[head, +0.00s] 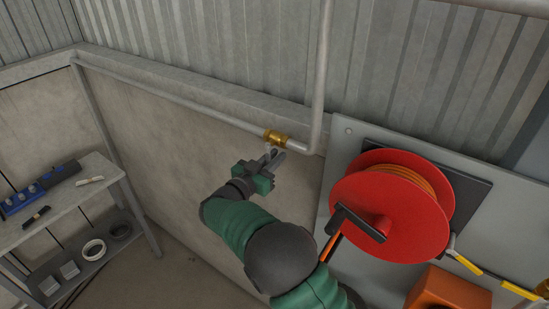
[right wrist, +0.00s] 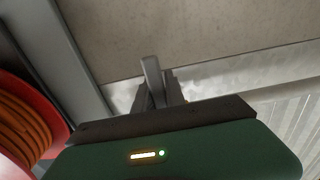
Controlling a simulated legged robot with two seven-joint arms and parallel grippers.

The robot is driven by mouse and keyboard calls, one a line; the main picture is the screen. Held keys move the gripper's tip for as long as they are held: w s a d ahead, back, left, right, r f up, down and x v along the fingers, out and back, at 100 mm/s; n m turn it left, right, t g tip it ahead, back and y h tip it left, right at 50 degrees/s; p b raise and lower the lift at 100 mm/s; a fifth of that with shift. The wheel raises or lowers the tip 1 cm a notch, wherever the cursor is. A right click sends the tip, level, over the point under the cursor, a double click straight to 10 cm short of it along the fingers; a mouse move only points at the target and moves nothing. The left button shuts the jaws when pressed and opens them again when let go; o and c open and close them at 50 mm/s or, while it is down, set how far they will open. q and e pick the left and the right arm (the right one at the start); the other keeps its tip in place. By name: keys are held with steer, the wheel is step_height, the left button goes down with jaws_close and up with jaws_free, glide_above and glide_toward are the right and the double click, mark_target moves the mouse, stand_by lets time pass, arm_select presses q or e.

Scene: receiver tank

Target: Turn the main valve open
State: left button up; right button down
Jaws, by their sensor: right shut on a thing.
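The main valve has a brass body (head: 276,136) set in a grey pipe along the wall, in the upper middle of the head view. My right gripper (head: 274,156) reaches up to it from below and is shut on the valve's handle. The handle is mostly hidden by the fingers in the head view. In the right wrist view a grey handle (right wrist: 152,77) stands up between the dark fingers of my right gripper (right wrist: 160,95). My left gripper is not in view.
A red hose reel (head: 375,205) with orange hose is mounted on a grey panel right of my right arm. A shelf (head: 75,205) with tools and rings stands at the left. The pipe (head: 320,80) rises right of the valve. An orange box (head: 447,290) is at lower right.

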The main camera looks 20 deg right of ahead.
steer(key=shift+f, duration=0.2)
steer(key=n+p, duration=0.2)
steer(key=s+d+n+p, duration=0.1)
steer(key=n+p, duration=0.1)
steer(key=s+n+p, duration=0.1)
steer(key=n+p, duration=0.1)
steer(key=shift+s+d+r+p, duration=0.2)
steer(key=shift+d+r+p, duration=0.15)
steer(key=shift+p, duration=0.05)
stand_by(0.4)
steer(key=c, duration=1.4)
jaws_free()
steer(key=shift+a, duration=0.1)
steer(key=shift+r, duration=0.15)
